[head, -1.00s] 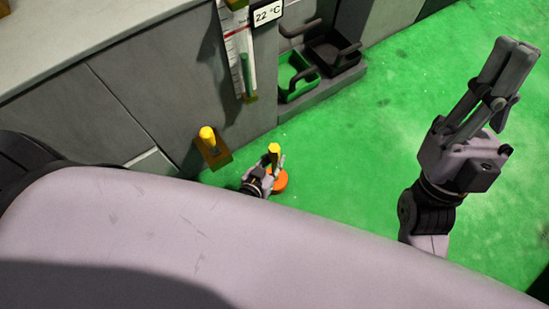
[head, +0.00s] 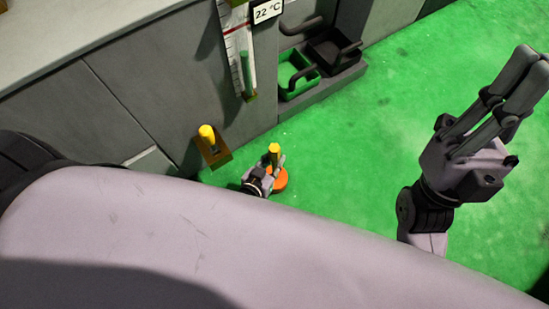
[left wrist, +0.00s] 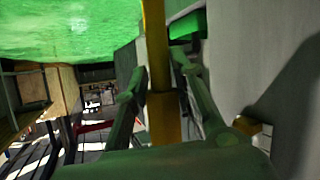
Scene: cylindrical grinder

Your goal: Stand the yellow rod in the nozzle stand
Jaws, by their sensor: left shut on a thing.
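The yellow rod (head: 274,153) stands roughly upright in my left gripper (head: 276,168), low beside the grey cabinet in the head view. In the left wrist view the rod (left wrist: 155,45) runs between the two fingers (left wrist: 162,95), which are shut on it. An orange round base (head: 281,180) shows just behind and below the gripper, partly covered by it; I cannot tell if the rod touches it. I cannot be sure that this base is the nozzle stand. My right gripper (head: 533,70) is raised at the right, apparently empty; its finger gap is unclear.
A yellow-handled lever (head: 207,134) sticks out of the cabinet left of the rod. A gauge (head: 238,45) and a 22 °C display (head: 267,12) are above. Green (head: 290,82) and black (head: 325,55) trays stand by the cabinet. The green floor (head: 400,120) is clear.

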